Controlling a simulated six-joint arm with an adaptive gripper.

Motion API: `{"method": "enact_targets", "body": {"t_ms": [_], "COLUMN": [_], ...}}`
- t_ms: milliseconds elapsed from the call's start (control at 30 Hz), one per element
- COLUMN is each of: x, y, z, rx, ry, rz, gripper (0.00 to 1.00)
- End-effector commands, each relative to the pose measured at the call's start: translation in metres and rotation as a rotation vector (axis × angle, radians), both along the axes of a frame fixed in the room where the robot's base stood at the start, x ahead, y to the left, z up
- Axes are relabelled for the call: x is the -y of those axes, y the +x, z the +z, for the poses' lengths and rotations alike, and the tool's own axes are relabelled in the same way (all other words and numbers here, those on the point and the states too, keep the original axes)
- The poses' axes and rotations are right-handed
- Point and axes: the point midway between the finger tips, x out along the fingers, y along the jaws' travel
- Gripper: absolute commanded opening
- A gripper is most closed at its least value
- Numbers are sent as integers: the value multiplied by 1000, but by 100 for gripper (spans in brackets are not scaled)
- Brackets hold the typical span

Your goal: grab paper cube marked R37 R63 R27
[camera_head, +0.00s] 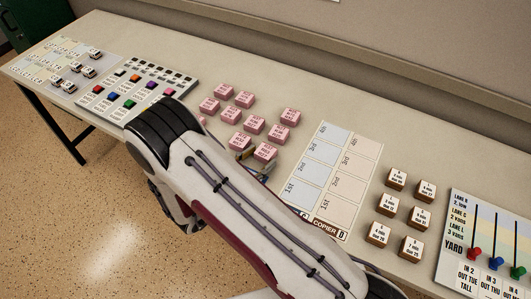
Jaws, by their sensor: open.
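Several pink paper cubes stand on the desk in the middle of the head view, with small dark print on their tops. They include a back-left cube (224,89), a middle cube (254,125), a right cube (290,116) and a front cube (265,152). The print is too small to read, so I cannot tell which is marked R37 R63 R27. My arm crosses the front of the picture and passes close in front of the front cubes.
Right of the cubes lies a copier board (346,166) with ranked spaces. Beyond it are several brown-sided white-topped blocks (396,178) and a yard board (459,212) with coloured sliders. At left are a coloured-piece board (125,92) and small white vehicles (75,66). A wall backs the desk.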

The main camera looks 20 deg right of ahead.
Motion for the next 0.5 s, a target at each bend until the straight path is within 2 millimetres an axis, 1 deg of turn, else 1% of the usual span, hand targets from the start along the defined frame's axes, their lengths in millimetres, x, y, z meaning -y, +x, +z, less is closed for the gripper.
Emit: {"method": "enact_targets", "body": {"t_ms": [33,167,500], "x": [4,8,9], "y": [2,5,6], "z": [-1,-2,-2], "rx": [0,0,0], "ry": [0,0,0], "rz": [-1,0,1], "gripper": [47,47,47]}}
